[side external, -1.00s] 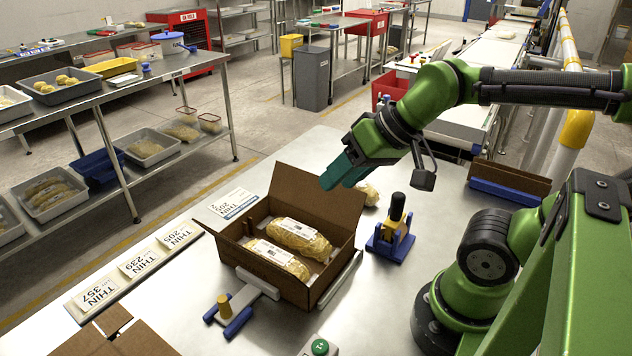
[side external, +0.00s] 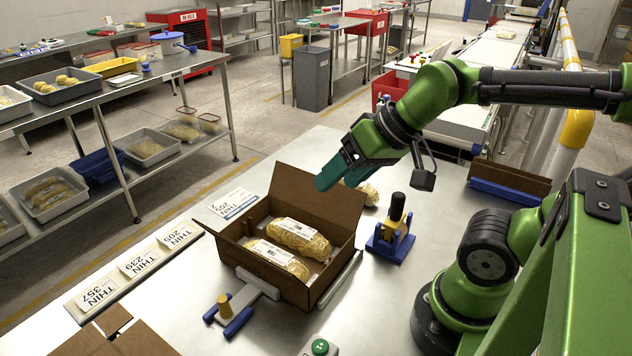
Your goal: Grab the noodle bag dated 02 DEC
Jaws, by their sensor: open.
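An open brown cardboard box (side external: 262,278) stands on the steel table and holds two noodle bags with white labels. One bag (side external: 300,240) lies toward the back of the box, the other bag (side external: 276,259) toward the front. A third yellowish bag (side external: 368,194) lies on the table behind the box, partly hidden by the box flap and my gripper. The dates on the labels are too small to read. My gripper (side external: 322,184) has teal fingers; it is open and empty, above the back of the box by its raised flap.
A blue-based clamp with a black handle (side external: 397,208) stands right of the box, and another clamp with a yellow knob (side external: 225,304) at its front. THIN cards (side external: 138,264) line the table's left edge. A green button (side external: 320,346) sits at the front.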

